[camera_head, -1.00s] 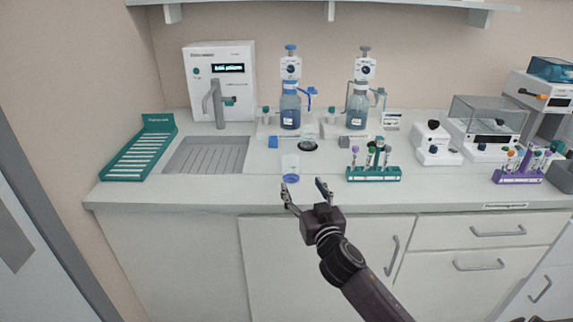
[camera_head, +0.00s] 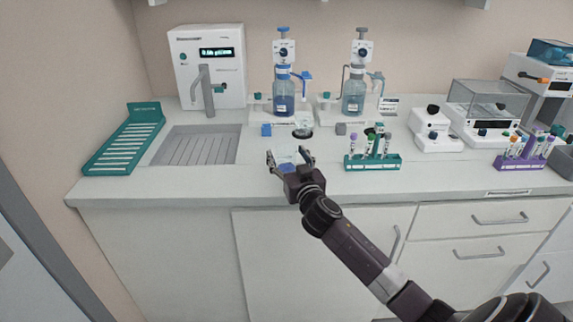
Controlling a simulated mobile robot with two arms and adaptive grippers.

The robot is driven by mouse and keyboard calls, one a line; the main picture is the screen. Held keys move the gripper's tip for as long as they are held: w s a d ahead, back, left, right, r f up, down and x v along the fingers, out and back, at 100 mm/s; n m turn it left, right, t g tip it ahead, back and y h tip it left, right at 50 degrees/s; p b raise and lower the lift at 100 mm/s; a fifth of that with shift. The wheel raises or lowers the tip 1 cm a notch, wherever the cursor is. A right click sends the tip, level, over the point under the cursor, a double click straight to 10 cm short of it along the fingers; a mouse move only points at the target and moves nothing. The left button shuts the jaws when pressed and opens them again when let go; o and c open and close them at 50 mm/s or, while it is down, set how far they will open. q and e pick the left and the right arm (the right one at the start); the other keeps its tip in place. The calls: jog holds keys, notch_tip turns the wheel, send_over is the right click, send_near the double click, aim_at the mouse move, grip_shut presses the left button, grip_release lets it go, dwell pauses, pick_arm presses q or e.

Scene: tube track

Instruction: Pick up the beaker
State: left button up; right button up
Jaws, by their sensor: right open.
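A clear beaker (camera_head: 286,157) with a little blue in its bottom stands near the front edge of the counter. My right gripper (camera_head: 288,154) is open, with one finger to the left and one to the right of the beaker. Its palm hides part of the beaker's base. I cannot tell whether the fingers touch the glass. My left gripper is not in view.
A second small glass vessel (camera_head: 303,128) sits on a dark round pad behind. A green tube rack (camera_head: 373,163) stands close on the right. Two dispenser bottles (camera_head: 284,104) (camera_head: 353,97) stand behind. The counter (camera_head: 190,184) is clear at front left.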

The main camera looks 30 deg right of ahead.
jog(key=shift+w, duration=0.2)
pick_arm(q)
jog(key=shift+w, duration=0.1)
pick_arm(e)
jog(key=c, duration=1.1)
jog(key=shift+r, duration=0.1)
